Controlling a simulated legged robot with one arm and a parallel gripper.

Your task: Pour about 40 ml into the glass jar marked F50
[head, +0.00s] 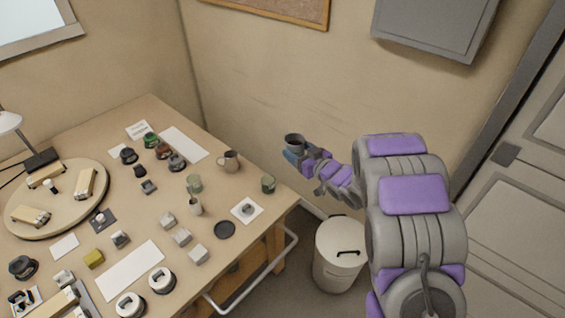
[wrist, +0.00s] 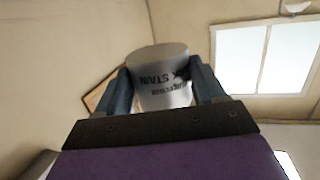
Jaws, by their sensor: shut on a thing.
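My gripper (head: 296,154) is shut on a small can (head: 294,139), held in the air to the right of the bench's right edge. In the wrist view the can (wrist: 158,62) is pale grey, sits between both fingers, and carries upside-down lettering ending in "STAIN". In the head view its dark open top faces up and it looks roughly upright. Two greenish jars stand on the bench (head: 128,268): one near the middle (head: 194,182), one near the right edge (head: 268,184). No F50 mark is readable, so I cannot tell which jar bears it.
A brown-grey mug (head: 229,161) stands near the bench's back right edge. A white card (head: 246,211) and a dark disc (head: 225,230) lie near the right edge. A round board (head: 70,223) is at left. A white bin (head: 340,252) stands on the floor.

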